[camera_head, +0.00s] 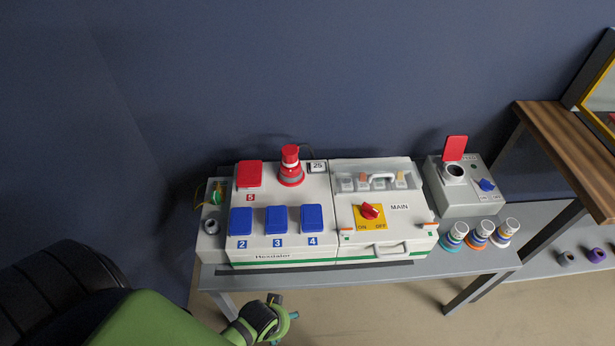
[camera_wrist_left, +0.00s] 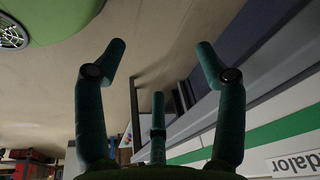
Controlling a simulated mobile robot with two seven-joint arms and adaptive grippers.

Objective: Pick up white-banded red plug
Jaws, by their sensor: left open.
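The white-banded red plug (camera_head: 290,163) stands upright on the back of the left socket box (camera_head: 300,250), beside the red flap numbered 5. A white band runs around it below its red top, and its wide base is red and grey. My left gripper (camera_head: 280,320) is open and empty, low in front of the table's front edge and well below the plug in the picture. In the left wrist view its teal fingers (camera_wrist_left: 160,70) are spread with nothing between them. The plug does not show in that view. My right gripper is in no view.
Blue flaps (camera_head: 277,219) numbered 2, 3 and 4 line the box front. The MAIN box (camera_head: 395,240) with a red switch adjoins it. A grey box (camera_head: 460,200) with a raised red lid and three banded plugs (camera_head: 480,235) stand right. The table edge (camera_head: 350,272) lies between gripper and boxes.

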